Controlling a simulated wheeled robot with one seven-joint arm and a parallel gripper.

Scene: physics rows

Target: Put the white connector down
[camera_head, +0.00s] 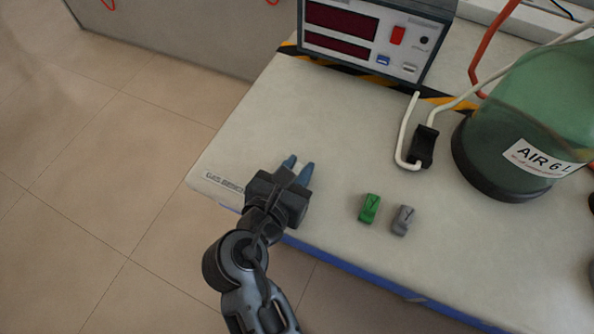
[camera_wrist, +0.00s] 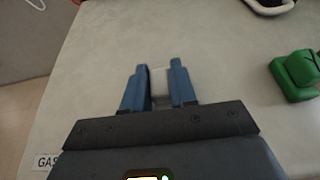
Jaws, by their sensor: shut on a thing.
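My gripper (camera_head: 298,170) is over the left part of the bench, near its front left corner. Its blue fingers are shut on the white connector (camera_wrist: 158,84), which shows between the fingertips in the wrist view. My gripper also shows in the wrist view (camera_wrist: 157,85). In the head view the connector is a small pale patch between the fingers and mostly hidden. Whether the connector touches the bench top is hard to tell.
A green connector (camera_head: 369,208) and a grey connector (camera_head: 402,220) lie on the bench (camera_head: 330,130) to the right. Farther back are a black holder (camera_head: 423,147) with a white tube, a green gas bottle (camera_head: 540,110) and a display unit (camera_head: 370,35). Bench around my gripper is clear.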

